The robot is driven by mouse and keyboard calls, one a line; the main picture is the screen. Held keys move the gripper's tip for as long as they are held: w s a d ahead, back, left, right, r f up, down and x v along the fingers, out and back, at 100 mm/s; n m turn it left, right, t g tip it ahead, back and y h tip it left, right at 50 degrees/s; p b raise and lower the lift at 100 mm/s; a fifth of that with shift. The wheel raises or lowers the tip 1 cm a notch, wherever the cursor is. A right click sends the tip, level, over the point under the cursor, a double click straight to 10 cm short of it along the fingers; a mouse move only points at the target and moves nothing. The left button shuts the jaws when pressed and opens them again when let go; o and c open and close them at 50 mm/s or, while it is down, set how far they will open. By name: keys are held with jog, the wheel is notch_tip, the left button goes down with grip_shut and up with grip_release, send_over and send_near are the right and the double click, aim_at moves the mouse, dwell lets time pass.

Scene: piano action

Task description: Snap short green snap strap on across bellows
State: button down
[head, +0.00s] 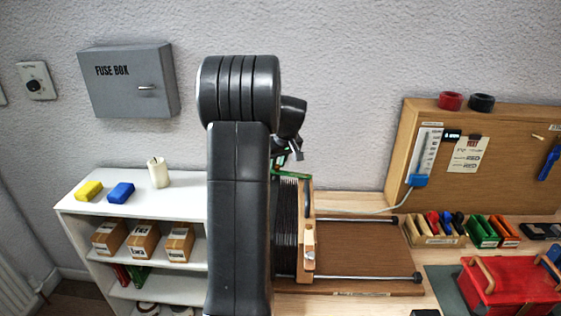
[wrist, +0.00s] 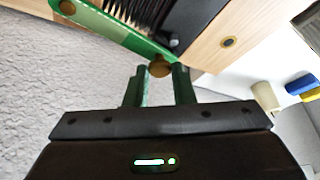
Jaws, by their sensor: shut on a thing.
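The bellows (head: 286,228) stand on the bench as black pleats beside an upright wooden board (head: 307,235); the pleats also show at the top of the wrist view (wrist: 140,12). The short green strap (head: 283,172) lies along the top of the bellows, and in the wrist view (wrist: 112,32) it runs along the pleats' near edge. A brass disc (wrist: 67,7) shows near its left end. My gripper (wrist: 160,78) is shut on the strap near a brown round piece (wrist: 160,67) between the fingertips. In the head view my arm hides part of the bellows.
Two metal rails (head: 365,277) run right from the board. A red toolbox (head: 508,285) and bins of coloured parts (head: 437,232) stand at the right. A white shelf (head: 85,205) with a candle (head: 158,172) and blocks is at the left. A pegboard (head: 500,130) stands behind.

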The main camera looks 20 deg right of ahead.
jog(key=shift+s+a+n+y+b, duration=0.25)
jog(key=shift+s+n, duration=0.25)
jog(key=shift+n, duration=0.15)
jog(key=shift+s+a+n+y+b, duration=0.1)
jog(key=shift+s+n+y+b, duration=0.1)
jog(key=shift+s+n, duration=0.35)
jog(key=shift+g, duration=0.3)
jog(key=c, duration=1.2)
grip_release()
jog(key=b+v, duration=0.1)
jog(key=v, duration=1.3)
jog(key=shift+f, duration=0.2)
jog(key=p+x, duration=0.1)
jog(key=x, duration=1.2)
jog(key=shift+w+a+f, duration=0.15)
jog(key=shift+w+f, duration=0.05)
jog(key=shift+f, duration=0.05)
jog(key=shift+w, duration=0.1)
